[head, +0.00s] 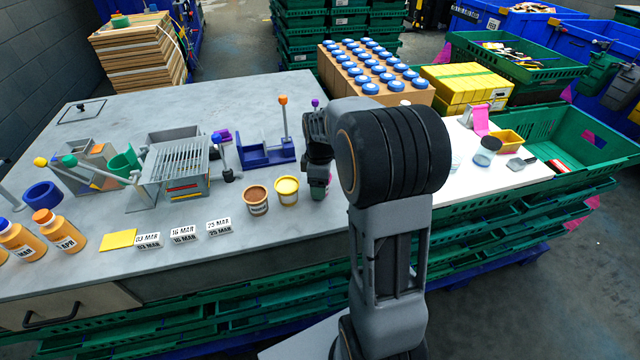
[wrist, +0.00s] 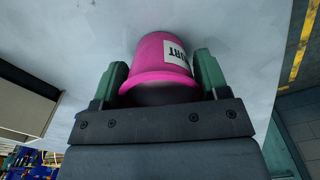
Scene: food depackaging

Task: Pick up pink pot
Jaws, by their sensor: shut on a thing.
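The pink pot (wrist: 160,62) with a white label fills the space between the two green fingers of my gripper (wrist: 161,76) in the wrist view. The fingers are shut on its sides, with its rim towards the gripper's palm. In the head view my gripper (head: 319,182) points down at the table's right part, and the pot is almost wholly hidden by the gripper and arm. I cannot tell whether the pot's base touches the table.
A brown pot (head: 257,208) and a yellow pot (head: 287,198) stand just left of my gripper. A blue fixture (head: 265,155) stands behind them. Date blocks (head: 184,239) lie further left. A white board (head: 500,178) with small items lies right of my arm.

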